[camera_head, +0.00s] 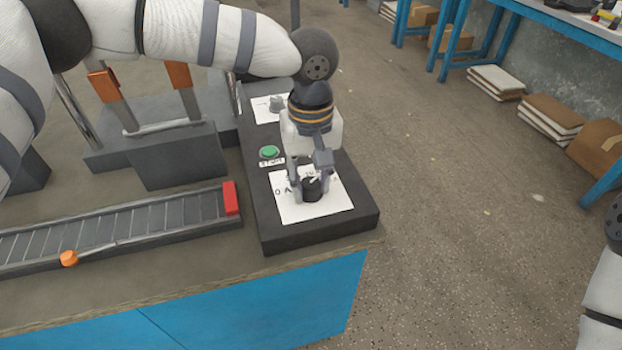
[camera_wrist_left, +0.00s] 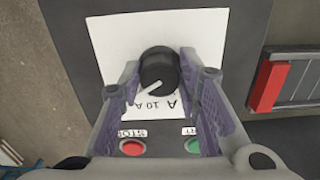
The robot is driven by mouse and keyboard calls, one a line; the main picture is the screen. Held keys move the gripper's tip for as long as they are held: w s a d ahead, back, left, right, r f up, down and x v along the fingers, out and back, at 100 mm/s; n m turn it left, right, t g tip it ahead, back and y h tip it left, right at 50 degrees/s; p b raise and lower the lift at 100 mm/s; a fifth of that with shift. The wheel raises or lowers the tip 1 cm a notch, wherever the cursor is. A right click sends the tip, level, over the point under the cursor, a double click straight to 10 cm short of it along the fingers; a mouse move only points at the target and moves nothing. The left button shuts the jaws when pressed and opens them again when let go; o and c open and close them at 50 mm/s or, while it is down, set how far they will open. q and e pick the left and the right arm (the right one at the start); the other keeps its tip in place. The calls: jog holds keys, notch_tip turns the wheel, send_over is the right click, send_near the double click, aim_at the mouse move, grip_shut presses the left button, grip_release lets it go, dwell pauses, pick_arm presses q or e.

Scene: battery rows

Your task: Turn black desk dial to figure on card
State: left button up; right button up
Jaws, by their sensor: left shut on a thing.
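The black dial (camera_head: 312,190) sits on a white plate (camera_head: 338,204) at the near end of a dark control box (camera_head: 357,212). My left gripper (camera_head: 310,183) points down with its fingers on either side of the dial, shut on it. In the left wrist view the dial (camera_wrist_left: 158,70) stands between the two purple-lined fingers (camera_wrist_left: 159,78), its pale pointer line aimed to the lower left. "10 A" and part of another "A" print show below it; other markings are hidden by the fingers. My right gripper is out of view.
A ribbed rail (camera_head: 130,226) with a red end block (camera_head: 231,197) lies left. Open floor is to the right.

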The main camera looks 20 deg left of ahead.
aim_at(311, 183)
pick_arm(q)
jog(key=shift+f+m, duration=0.1)
jog(key=shift+m, duration=0.6)
jog(key=o, duration=1.1)
jog(key=shift+o, duration=0.2)
notch_tip(311, 183, up, 12)
